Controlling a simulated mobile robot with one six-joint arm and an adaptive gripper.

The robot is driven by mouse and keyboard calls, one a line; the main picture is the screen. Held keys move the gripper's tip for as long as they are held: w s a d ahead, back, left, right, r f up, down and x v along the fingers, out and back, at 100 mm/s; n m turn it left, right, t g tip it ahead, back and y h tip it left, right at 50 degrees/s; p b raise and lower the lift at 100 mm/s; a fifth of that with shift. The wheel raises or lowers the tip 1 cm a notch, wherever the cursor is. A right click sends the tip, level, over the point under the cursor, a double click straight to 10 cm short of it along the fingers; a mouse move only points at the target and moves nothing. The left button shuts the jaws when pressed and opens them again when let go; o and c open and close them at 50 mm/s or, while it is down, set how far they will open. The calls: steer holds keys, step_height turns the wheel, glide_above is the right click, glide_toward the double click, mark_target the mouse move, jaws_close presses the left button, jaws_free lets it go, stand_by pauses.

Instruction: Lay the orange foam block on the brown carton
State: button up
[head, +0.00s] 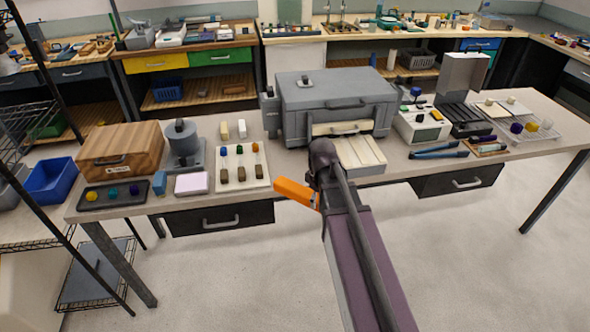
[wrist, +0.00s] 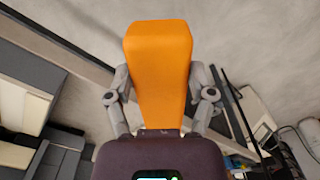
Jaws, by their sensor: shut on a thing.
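The orange foam block (head: 296,192) is held in my gripper, in front of the table's front edge and over the floor. In the wrist view the long orange block (wrist: 158,50) sticks out between the two grey fingers of my gripper (wrist: 163,88), which press on its sides. In the head view my arm partly hides the gripper. A brown box with wood-like grain (head: 120,148), the likely brown carton, stands at the table's left end, well left of the block. Its top looks bare and flat.
A dark tray with coloured balls (head: 114,196) lies in front of the brown box. A grey round device (head: 184,150), a pink-white block (head: 192,184) and a board with several small pieces (head: 240,170) stand between box and gripper. A large grey case (head: 335,98) stands behind.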

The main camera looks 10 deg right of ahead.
steer(key=w, duration=0.4)
steer(key=shift+w+d+r, duration=0.1)
steer(key=shift+d+r, duration=0.05)
steer(key=shift+d, duration=0.25)
steer(key=w, duration=0.5)
steer(key=w+f, duration=0.1)
steer(key=w, duration=0.3)
steer(key=w+b, duration=0.1)
steer(key=w, duration=0.4)
steer(key=shift+w+d+f, duration=0.15)
steer(key=shift+w+d, duration=0.2)
steer(key=shift+d, duration=0.05)
steer(key=shift+w, duration=0.5)
steer(key=shift+w+f, duration=0.25)
steer(key=shift+w, duration=0.05)
steer(key=shift+s+f+b, duration=0.15)
steer(key=shift+f+b, duration=1.45)
steer(key=shift+b, duration=0.25)
steer(key=shift+f, duration=0.1)
